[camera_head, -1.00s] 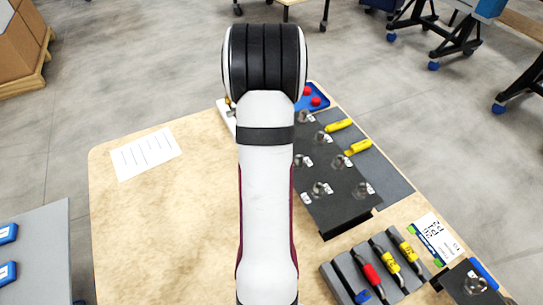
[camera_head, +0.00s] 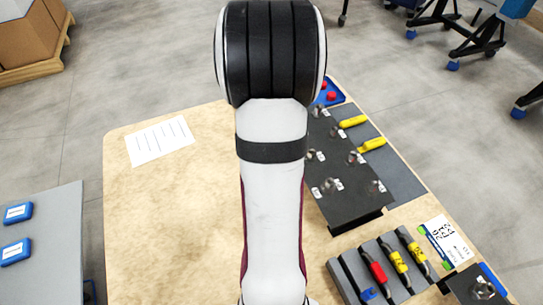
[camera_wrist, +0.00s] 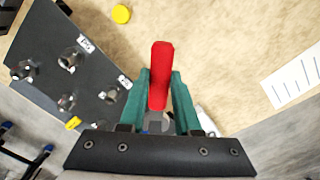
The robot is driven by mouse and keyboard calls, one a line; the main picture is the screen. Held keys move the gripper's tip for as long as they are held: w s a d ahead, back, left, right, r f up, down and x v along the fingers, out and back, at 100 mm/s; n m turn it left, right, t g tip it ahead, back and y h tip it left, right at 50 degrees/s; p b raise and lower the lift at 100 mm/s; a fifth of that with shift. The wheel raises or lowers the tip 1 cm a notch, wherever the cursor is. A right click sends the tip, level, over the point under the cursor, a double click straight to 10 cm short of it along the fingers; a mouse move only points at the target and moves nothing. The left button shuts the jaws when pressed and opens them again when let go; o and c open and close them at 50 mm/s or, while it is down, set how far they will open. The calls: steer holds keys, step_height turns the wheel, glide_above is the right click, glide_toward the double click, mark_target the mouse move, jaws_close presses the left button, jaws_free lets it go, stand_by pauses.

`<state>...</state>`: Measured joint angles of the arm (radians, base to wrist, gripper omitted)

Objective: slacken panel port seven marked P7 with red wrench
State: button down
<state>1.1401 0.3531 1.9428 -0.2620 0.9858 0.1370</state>
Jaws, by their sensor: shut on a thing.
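My gripper (camera_wrist: 160,92) has green fingers and is shut on a red handle (camera_wrist: 161,62), which I take to be the red wrench, in the wrist view. Its far end is hidden between the fingers. The dark panel (camera_wrist: 45,50) lies to the left in that view, with metal ports, among them one at its upper part (camera_wrist: 70,60) and one near my gripper (camera_wrist: 110,95). Their tags are too small to read surely, so I cannot tell which is P7. The held tool appears apart from the ports. The panel (camera_head: 345,208) also shows in the head view, where my arm hides my gripper.
A tool rack (camera_head: 347,268) holds one red-handled and two yellow-marked tools at the front right. Yellow handles (camera_head: 372,145) lie by the panel's right side. A white sheet (camera_head: 160,141) lies at the table's left. A yellow round piece (camera_wrist: 121,14) sits on the table.

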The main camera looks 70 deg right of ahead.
step_height(320, 180, up, 3)
steer(key=shift+r, duration=0.1)
steer(key=w+d+f+m, duration=0.6)
steer(key=w+d+m, duration=0.2)
steer(key=w+m, duration=0.3)
steer(key=shift+w+d+m, duration=0.2)
steer(key=shift+d+m, duration=0.15)
steer(key=shift+m, duration=0.45)
steer(key=shift+f, duration=0.15)
steer(key=shift+s+d+f, duration=0.3)
steer(key=shift+s+f, duration=0.25)
steer(key=shift+f, duration=0.15)
steer(key=shift+s+d+f, duration=0.25)
steer(key=shift+s+f, duration=0.25)
steer(key=shift+f, duration=0.2)
